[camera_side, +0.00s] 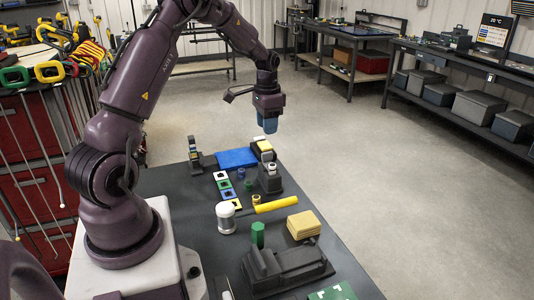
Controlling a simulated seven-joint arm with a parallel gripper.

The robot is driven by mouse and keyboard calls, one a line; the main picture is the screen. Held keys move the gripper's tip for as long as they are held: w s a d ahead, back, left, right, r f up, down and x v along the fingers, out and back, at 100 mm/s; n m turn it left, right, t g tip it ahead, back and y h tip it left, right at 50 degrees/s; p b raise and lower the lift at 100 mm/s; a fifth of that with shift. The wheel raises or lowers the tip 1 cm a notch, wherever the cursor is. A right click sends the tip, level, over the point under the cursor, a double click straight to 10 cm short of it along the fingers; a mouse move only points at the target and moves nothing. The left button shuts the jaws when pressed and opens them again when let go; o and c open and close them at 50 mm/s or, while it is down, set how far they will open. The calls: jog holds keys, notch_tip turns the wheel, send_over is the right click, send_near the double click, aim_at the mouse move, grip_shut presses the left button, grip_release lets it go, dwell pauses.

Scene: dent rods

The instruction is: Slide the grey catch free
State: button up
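My gripper (270,124), with blue fingertips, hangs pointing down above the far end of the dark table. It is well clear of the table top, and I see nothing held below it. The fingers look close together, but I cannot tell whether they are open or shut. No grey catch can be picked out for certain. A dark grey block-like fixture (290,270) sits at the near end of the table. Another dark fixture (270,182) with a light round piece stands below the gripper. Any small catch on them is too small to tell.
A blue pad (237,158) lies at the far end. Tool-laden red cabinets stand left.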

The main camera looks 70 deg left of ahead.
aim_at(267, 153)
notch_tip(267, 153, down, 10)
jog(key=shift+r, duration=0.15)
jog(key=shift+c, duration=0.4)
grip_shut()
